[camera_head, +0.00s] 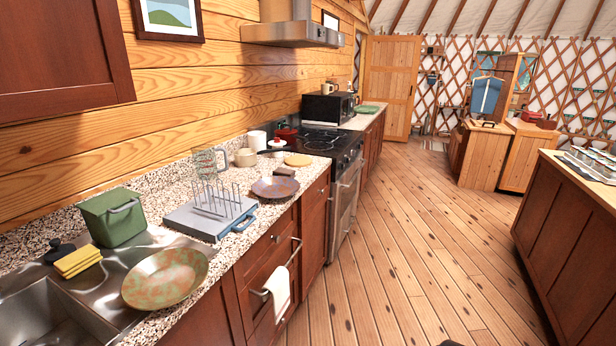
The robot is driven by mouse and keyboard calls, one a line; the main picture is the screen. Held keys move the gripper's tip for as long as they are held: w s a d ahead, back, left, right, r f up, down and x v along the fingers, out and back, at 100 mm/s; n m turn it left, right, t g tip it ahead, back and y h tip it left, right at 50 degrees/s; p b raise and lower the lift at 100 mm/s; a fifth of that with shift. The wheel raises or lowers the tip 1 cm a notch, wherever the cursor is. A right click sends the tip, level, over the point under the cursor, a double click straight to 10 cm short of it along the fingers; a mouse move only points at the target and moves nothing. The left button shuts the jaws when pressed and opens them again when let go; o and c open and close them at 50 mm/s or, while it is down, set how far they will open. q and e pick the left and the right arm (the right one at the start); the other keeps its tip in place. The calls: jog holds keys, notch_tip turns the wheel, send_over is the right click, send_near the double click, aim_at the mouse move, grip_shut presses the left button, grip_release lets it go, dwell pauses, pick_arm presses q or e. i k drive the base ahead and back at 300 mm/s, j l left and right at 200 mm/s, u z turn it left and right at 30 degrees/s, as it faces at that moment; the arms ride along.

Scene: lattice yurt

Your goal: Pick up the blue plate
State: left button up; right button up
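I see no plate that is plainly blue. A wide round dish (166,275) with mottled green and brown colouring lies tilted at the sink's right edge. A brownish, pan-like round dish (275,188) lies farther along the counter. A small green flat piece (368,109) lies on the far counter beyond the stove. A wire rack (217,202) stands on a grey slab-like box (196,222) with a blue handle-like edge; the rack looks empty.
The speckled counter (160,323) runs along the left wall, with a sink (45,310), green bin (113,217), yellow sponges (78,261) and a stove (322,141). A white towel (277,294) hangs on a drawer handle.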

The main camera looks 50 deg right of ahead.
aim_at(272, 187)
jog(key=i+l, duration=0.1)
jog(key=l, duration=0.35)
jog(key=i+l+z, duration=0.1)
jog(key=l, duration=0.35)
jog(key=i+l, duration=0.15)
jog(key=l, duration=0.3)
jog(key=i+l+z, duration=0.15)
jog(key=l, duration=0.3)
jog(key=i+l, duration=0.1)
jog(key=l, duration=0.3)
jog(key=i+l+z, duration=0.1)
jog(key=l, duration=0.35)
jog(key=i+l, duration=0.2)
jog(key=l, duration=0.2)
jog(key=i+l+z, duration=0.1)
jog(key=l, duration=0.3)
jog(key=i, duration=0.05)
